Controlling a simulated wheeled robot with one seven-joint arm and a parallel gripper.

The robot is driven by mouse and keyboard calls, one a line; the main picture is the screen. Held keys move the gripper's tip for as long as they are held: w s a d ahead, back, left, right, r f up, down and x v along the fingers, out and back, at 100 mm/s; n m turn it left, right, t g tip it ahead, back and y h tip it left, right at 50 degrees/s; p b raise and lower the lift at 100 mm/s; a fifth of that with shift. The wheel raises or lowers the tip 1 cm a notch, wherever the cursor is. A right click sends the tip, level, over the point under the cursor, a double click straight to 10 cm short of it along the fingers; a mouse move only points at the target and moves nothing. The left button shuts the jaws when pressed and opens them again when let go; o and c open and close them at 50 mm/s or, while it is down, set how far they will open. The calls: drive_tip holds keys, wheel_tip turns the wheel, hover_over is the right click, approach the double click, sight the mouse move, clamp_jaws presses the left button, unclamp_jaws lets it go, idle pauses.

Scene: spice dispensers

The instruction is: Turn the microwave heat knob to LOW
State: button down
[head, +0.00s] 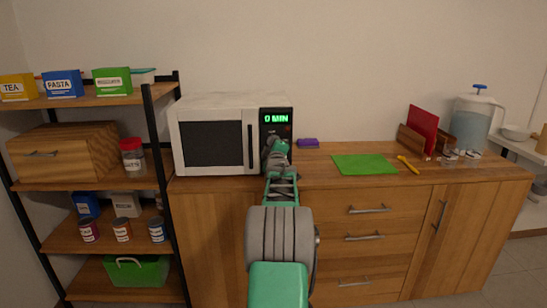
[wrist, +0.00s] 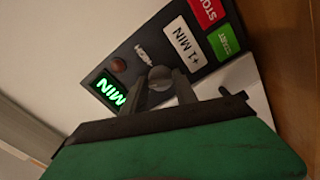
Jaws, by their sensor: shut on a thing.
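The microwave (head: 210,140) stands on the wooden counter with its door closed, and its green display (head: 276,118) reads 0 MIN. My gripper (head: 277,147) is at the black control panel on its right side and hides part of it. In the wrist view my gripper (wrist: 172,88) is shut on the round grey heat knob (wrist: 160,77). A HIGH label (wrist: 143,55) shows beside the knob. The knob's pointer and the LOW label cannot be made out. The display (wrist: 111,93) also shows in the wrist view.
The panel also has a +1 MIN button (wrist: 183,44), a red STOP button (wrist: 207,11) and a green START button (wrist: 224,40) near the knob. A purple sponge (head: 308,143) and a green mat (head: 364,164) lie right of the microwave. Shelves (head: 157,185) stand left.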

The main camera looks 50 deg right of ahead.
drive_tip(key=n+b, duration=0.3)
drive_tip(key=n, duration=0.1)
drive_tip(key=shift+n+b, duration=0.3)
drive_tip(key=shift+r, duration=0.1)
idle(0.4)
drive_tip(key=c, duration=1)
unclamp_jaws()
drive_tip(key=shift+o, duration=0.2)
drive_tip(key=v, duration=0.7)
drive_tip(key=shift+s+a, duration=0.25)
drive_tip(key=shift+a, duration=0.05)
